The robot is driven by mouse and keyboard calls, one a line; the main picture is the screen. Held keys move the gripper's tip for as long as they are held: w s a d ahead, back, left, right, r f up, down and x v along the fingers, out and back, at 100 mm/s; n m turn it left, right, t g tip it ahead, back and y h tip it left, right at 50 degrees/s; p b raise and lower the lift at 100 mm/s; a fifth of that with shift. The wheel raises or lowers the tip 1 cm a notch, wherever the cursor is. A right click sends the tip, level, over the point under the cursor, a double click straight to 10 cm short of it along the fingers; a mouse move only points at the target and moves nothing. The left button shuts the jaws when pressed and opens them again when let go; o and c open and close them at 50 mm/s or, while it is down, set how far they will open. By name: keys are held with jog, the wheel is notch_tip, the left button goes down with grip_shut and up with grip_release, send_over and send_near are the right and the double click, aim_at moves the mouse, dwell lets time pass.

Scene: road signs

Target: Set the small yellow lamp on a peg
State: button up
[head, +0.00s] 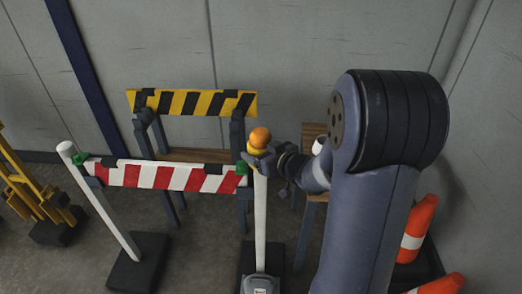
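The small yellow lamp (260,137) has an orange dome over a yellow base and stands upright near the middle of the head view. My gripper (259,161) reaches in from the right and its dark fingers are closed around the lamp's lower part. The lamp is directly above the top of a white upright post (261,225) in this view. The fingers hide the lamp's underside, so I cannot tell whether it touches the post top. No separate peg can be made out there.
A red-white striped board (170,177) with green end pieces spans towards a white post (105,213) at left. A yellow-black barrier (195,103) stands behind. Orange cones (416,228) are at right, yellow folded stands (30,180) at far left. A wooden-topped table (312,132) is behind my arm.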

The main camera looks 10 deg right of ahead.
jog(key=o, duration=0.4)
jog(key=shift+c, duration=0.2)
jog(key=p+v, duration=0.2)
jog(key=v, duration=0.9)
jog(key=shift+w+a, duration=0.15)
jog(key=b+x, duration=0.2)
jog(key=x, duration=0.8)
jog(key=shift+w+f, duration=0.2)
jog(key=shift+w+r, duration=0.1)
jog(key=shift+r, duration=0.15)
